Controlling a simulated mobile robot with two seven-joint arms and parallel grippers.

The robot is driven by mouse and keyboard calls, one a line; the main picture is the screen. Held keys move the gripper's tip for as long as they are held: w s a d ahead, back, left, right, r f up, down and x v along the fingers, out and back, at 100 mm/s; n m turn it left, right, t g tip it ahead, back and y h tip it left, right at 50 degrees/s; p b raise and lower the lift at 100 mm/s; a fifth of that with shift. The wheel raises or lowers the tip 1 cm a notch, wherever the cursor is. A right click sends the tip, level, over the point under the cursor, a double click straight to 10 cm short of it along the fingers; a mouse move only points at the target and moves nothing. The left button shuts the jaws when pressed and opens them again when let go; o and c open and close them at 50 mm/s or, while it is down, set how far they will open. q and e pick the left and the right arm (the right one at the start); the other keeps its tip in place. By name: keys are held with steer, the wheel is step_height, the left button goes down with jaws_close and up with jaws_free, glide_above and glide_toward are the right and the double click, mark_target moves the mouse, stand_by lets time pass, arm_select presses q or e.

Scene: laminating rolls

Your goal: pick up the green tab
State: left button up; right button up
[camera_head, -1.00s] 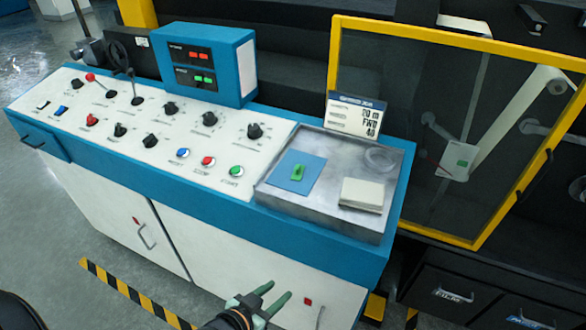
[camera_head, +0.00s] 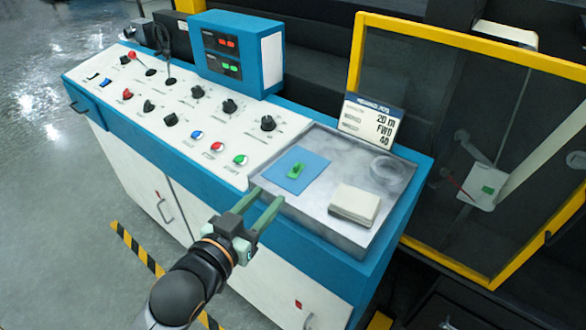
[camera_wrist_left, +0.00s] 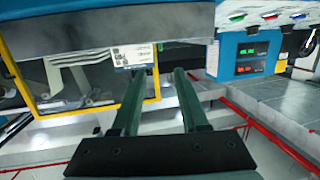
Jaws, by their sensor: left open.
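The green tab (camera_head: 297,170) is a small green piece on a blue square pad (camera_head: 291,182), in the left part of the grey metal tray (camera_head: 318,226) on the console. My left gripper (camera_head: 266,197) is open and empty at the tray's front left edge. Its two green fingers point toward the pad, short of the tab. In the left wrist view the open fingers (camera_wrist_left: 158,76) show with nothing between them. I cannot make out the tab there. My right gripper is not in view.
A cream block (camera_head: 354,204) lies in the tray, right of the pad. A sign card (camera_head: 370,117) stands behind the tray. Knobs and buttons cover the white panel (camera_head: 180,115) to the left. A blue display box (camera_head: 238,52) and a yellow-framed door (camera_head: 480,50) stand behind.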

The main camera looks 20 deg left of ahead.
arm_select(q)
glide_toward(294, 167)
steer(key=x, duration=0.3)
steer(key=shift+w+r, duration=0.15)
steer(key=shift+r, duration=0.1)
steer(key=shift+f+p+x, duration=0.15)
steer(key=shift+p+x, duration=0.05)
steer(key=shift+x, duration=1.4)
steer(key=shift+f+p+x, duration=0.15)
steer(key=shift+p+x, duration=0.05)
steer(key=shift+x, duration=1.4)
jaws_close()
